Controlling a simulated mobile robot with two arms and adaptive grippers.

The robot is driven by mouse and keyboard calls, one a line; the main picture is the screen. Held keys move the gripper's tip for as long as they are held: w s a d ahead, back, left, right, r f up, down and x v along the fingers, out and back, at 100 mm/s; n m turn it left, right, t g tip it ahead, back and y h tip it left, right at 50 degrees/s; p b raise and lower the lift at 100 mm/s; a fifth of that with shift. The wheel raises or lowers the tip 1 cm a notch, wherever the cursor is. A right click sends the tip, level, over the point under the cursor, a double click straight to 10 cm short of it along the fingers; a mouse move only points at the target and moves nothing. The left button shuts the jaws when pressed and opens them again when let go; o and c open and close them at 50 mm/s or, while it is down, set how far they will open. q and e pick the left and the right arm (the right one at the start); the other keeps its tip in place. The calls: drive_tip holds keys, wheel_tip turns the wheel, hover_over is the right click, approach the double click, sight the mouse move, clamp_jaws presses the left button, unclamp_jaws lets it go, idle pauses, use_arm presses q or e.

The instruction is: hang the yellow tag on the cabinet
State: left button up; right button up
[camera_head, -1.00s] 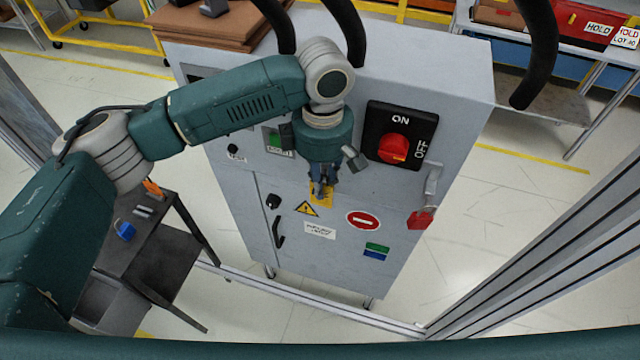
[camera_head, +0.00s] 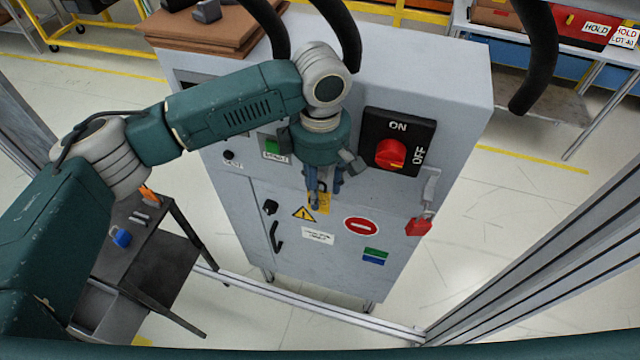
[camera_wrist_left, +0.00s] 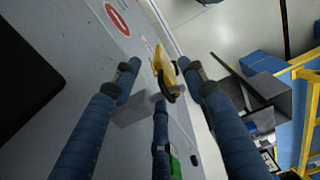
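The yellow tag (camera_head: 324,203) is at the front of the grey cabinet (camera_head: 345,262), just below my left gripper (camera_head: 324,188). In the left wrist view the tag (camera_wrist_left: 165,66) is tilted, with a dark curved piece at its lower edge. It lies between the spread fingers of my left gripper (camera_wrist_left: 158,80), which look apart from it. What the tag hangs from is hidden. A red switch (camera_head: 391,153) marked ON and OFF is to the right of the gripper. My right gripper is not in view.
A red padlock (camera_head: 418,226) hangs on a hasp at the cabinet's right side. A dark cart (camera_head: 165,262) with a blue padlock (camera_head: 121,237) stands at left. A door handle (camera_head: 276,237) sticks out. Metal posts (camera_head: 540,265) stand at right.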

use_arm(q)
wheel_tip(320, 180, up, 8)
drive_tip(key=shift+f, duration=0.2)
idle(0.3)
drive_tip(key=shift+f, duration=0.15)
